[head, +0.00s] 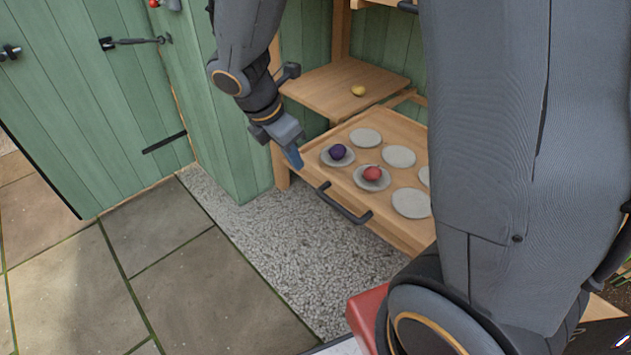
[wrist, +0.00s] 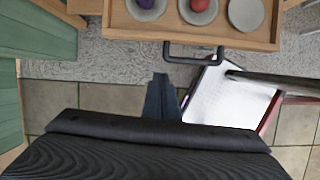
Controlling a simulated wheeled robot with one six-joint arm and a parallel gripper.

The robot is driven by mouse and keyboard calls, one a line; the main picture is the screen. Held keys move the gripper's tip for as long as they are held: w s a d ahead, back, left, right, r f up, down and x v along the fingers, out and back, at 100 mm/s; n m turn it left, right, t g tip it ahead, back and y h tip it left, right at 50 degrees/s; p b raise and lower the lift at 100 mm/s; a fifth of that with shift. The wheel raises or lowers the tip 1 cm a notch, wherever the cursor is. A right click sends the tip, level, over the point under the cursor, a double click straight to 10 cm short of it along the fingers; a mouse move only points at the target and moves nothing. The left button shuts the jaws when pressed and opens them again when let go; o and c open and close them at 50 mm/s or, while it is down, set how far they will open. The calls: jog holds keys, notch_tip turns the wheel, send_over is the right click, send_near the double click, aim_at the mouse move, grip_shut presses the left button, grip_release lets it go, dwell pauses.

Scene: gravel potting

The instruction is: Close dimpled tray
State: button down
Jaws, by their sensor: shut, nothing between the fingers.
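The dimpled tray (head: 312,173) is a wooden drawer-like tray, pulled out of the wooden shelf unit. It has round grey dimples; one holds a purple ball (head: 337,151) and one a red ball (head: 372,173). A dark bar handle (head: 344,204) runs along its front, and it also shows in the wrist view (wrist: 193,58). My gripper (head: 295,158) is shut and empty, pointing down by the tray's front left corner in the head view. In the wrist view my gripper (wrist: 161,98) appears in front of the handle, apart from it in the picture.
A wooden shelf (head: 335,88) with a small yellow ball (head: 358,91) is above and behind the tray. A green plank wall (head: 221,130) stands left of the unit. My arm hides the tray's right side.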

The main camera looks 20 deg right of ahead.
aim_at(317, 172)
jog(key=shift+n, duration=0.4)
jog(key=shift+w+d+f+b, duration=0.55)
jog(key=shift+d+f, duration=0.6)
jog(key=shift+f, duration=0.45)
jog(key=shift+w+d+f+b, duration=0.55)
jog(key=shift+d+f, duration=0.6)
jog(key=shift+f, duration=0.5)
jog(key=shift+w+d+f+b, duration=0.45)
jog(key=shift+w+d+f, duration=0.2)
jog(key=shift+d+f, duration=0.75)
jog(key=shift+a+f, duration=0.2)
